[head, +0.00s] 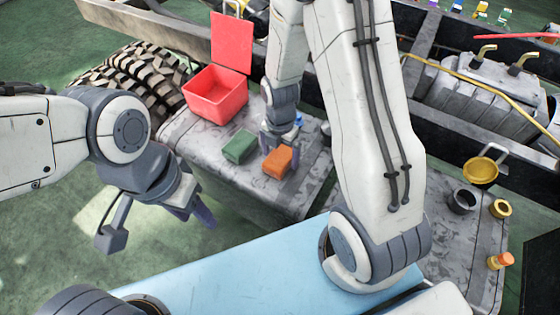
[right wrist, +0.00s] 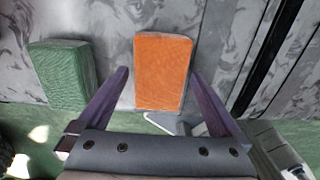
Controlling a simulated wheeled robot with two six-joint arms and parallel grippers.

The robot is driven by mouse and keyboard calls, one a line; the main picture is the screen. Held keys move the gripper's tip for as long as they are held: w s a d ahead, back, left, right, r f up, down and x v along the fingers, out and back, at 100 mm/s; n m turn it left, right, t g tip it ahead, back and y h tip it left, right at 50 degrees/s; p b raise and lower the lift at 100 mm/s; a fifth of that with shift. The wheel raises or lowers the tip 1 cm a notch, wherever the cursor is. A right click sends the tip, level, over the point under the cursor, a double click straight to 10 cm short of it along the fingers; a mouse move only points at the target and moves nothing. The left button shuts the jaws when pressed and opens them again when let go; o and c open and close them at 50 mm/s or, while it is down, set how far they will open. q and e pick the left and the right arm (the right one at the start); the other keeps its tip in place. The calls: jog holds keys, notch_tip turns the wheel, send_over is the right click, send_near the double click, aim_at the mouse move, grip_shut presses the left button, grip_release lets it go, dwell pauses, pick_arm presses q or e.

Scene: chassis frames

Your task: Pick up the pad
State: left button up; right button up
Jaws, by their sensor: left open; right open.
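An orange pad (head: 278,161) lies on the grey metal box top, and a green pad (head: 240,146) lies to its left. My right gripper (head: 281,142) is open just above the orange pad. In the right wrist view the orange pad (right wrist: 163,70) shows between the two open purple fingers, with a gap on each side, and the green pad (right wrist: 63,75) lies outside the left finger. My left gripper (head: 200,213) is open and empty, hanging to the left of the box. Whether the right fingertips reach down beside the pad I cannot tell.
A red open bin (head: 216,93) with a raised lid stands behind the pads. A large tyre (head: 130,75) is at the back left. Metal cups, including a yellow one (head: 480,172), stand on the right. A light blue surface (head: 240,270) is in front.

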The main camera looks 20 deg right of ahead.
aim_at(280, 156)
jog(key=shift+f, duration=0.55)
jog(key=c, duration=1.3)
jog(key=shift+r, duration=0.75)
notch_tip(280, 156, up, 3)
jog(key=shift+w+f+p, duration=0.1)
jog(key=shift+f+p, duration=0.1)
jog(key=shift+p, duration=0.4)
jog(key=shift+s+d+r+b, duration=0.8)
jog(key=shift+s+r, duration=0.35)
jog(key=shift+s, duration=0.7)
jog(key=shift+s+d+r+b, duration=0.65)
jog(key=shift+s+r+b, duration=0.45)
jog(key=shift+s, duration=0.7)
jog(key=shift+s+d+r+b, duration=0.7)
jog(key=shift+s+r, duration=0.55)
jog(key=shift+s, duration=0.6)
